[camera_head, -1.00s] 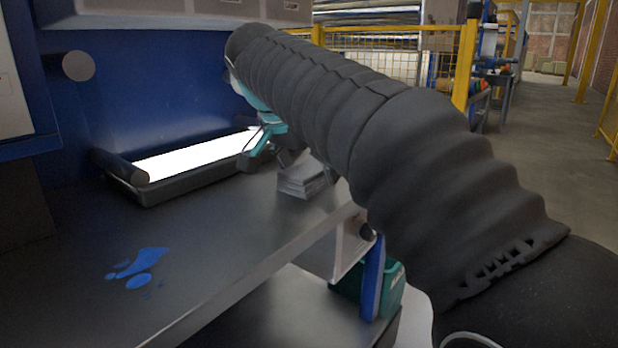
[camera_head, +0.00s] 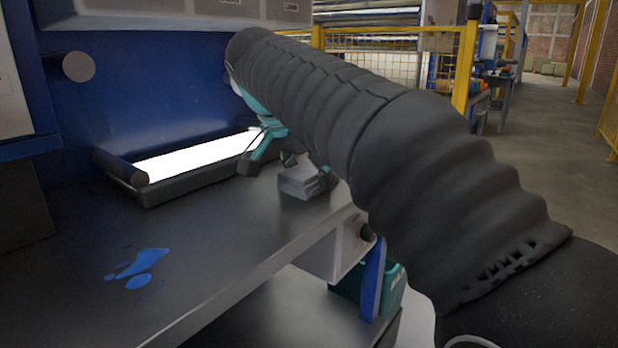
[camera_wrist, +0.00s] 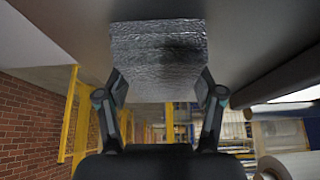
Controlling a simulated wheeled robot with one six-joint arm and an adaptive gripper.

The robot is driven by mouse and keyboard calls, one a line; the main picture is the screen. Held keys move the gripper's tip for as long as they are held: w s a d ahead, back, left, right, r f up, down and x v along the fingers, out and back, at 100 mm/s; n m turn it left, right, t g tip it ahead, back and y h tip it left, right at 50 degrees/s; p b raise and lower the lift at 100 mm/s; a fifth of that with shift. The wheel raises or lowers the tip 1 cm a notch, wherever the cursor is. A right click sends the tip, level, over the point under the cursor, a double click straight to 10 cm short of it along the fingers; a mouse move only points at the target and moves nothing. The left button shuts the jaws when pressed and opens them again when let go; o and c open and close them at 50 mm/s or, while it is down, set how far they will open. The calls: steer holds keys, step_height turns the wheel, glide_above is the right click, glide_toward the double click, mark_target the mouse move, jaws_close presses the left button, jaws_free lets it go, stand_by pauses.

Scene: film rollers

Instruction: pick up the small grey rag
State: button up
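The small grey rag (camera_head: 302,184) is a folded, layered block lying on the dark worktop near its far right end. In the wrist view the rag (camera_wrist: 158,55) is a crinkled grey square straight ahead, between the fingertips, with a dark shadow on it. My gripper (camera_wrist: 161,86) is open, with one finger on each side of the rag's near part; I cannot tell whether they touch it. In the head view my gripper (camera_head: 286,165) has its fingers spread just behind and above the rag, and my arm hides part of it.
A lit tray (camera_head: 195,160) with a dark rim and a roller stands against the blue machine wall. Blue spilled ink (camera_head: 140,265) lies on the worktop (camera_head: 220,235) at the front left. A green container (camera_head: 392,290) stands below. Yellow fencing (camera_head: 466,65) is behind.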

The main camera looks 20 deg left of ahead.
stand_by(0.3)
steer(key=r+p, duration=0.1)
steer(key=r, duration=0.1)
steer(key=d+r+p, duration=0.1)
steer(key=r, duration=0.2)
steer(key=shift+w+d+r, duration=0.1)
steer(key=shift+w+r, duration=0.05)
steer(key=shift+r, duration=0.1)
steer(key=w+d+r+p, duration=0.1)
steer(key=w+d+r, duration=0.1)
steer(key=d+r, duration=0.4)
steer(key=d, duration=0.4)
steer(key=shift+d, duration=0.15)
